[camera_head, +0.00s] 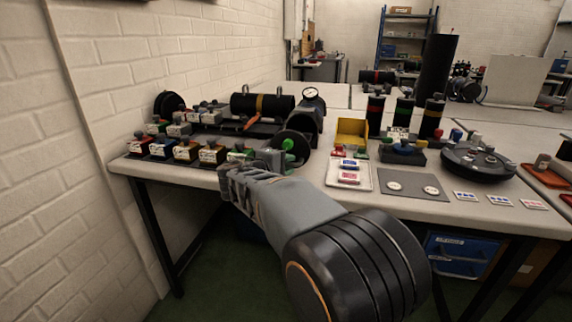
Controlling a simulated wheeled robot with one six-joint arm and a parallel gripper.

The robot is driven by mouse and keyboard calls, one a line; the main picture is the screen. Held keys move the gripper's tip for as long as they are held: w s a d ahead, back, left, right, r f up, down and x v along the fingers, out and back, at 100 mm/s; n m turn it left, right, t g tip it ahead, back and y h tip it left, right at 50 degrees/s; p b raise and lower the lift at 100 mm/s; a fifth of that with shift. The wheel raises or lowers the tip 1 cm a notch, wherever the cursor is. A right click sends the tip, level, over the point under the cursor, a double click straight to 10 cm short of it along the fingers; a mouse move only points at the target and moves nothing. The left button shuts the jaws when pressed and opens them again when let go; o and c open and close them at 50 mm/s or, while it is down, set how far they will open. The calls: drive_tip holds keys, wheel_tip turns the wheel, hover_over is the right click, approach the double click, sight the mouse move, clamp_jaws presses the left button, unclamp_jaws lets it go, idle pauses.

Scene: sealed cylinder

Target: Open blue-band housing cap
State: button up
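I cannot make out a housing with a clearly blue band. Three upright black cylinders stand mid-table: one with a red band (375,112), one with a green band (403,113) and one with a yellow-orange band (432,117). A black cylinder with a yellow band (262,105) lies at the back left. A round black end piece with a green knob (288,144) faces me near the front edge. My gripper (238,181) is at the front table edge, just left of and below that knob. My arm and the gripper body hide the fingers' grip.
Several small labelled boxes (186,150) stand in rows at left. A gauge (311,94) stands behind the knob. A yellow bin (351,131), white tray (363,178), grey mat (414,183) and round black device (478,160) occupy the right. A white brick wall bounds the left.

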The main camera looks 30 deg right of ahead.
drive_tip(key=shift+o, duration=1.1)
drive_tip(key=shift+a+r, duration=0.1)
drive_tip(key=shift+a, duration=0.05)
drive_tip(key=p+v, duration=0.2)
drive_tip(key=v, duration=1.1)
drive_tip(key=shift+a+p, duration=0.25)
drive_tip(key=shift+p, duration=0.15)
drive_tip(key=shift+r, duration=0.1)
drive_tip(key=s+a+r+m+y+p, duration=0.2)
drive_tip(key=s+r+y+p, duration=0.4)
drive_tip(key=p, duration=0.8)
drive_tip(key=s+a+r+m+g+y+p, duration=0.1)
drive_tip(key=s+a+r+y+p, duration=0.3)
drive_tip(key=y+p, duration=0.5)
wheel_tip(320, 180, up, 3)
drive_tip(key=s+m+p, duration=0.1)
drive_tip(key=s+p, duration=0.1)
drive_tip(key=p, duration=0.4)
drive_tip(key=shift+s+a+m+g, duration=0.3)
drive_tip(key=shift+s+m, duration=0.1)
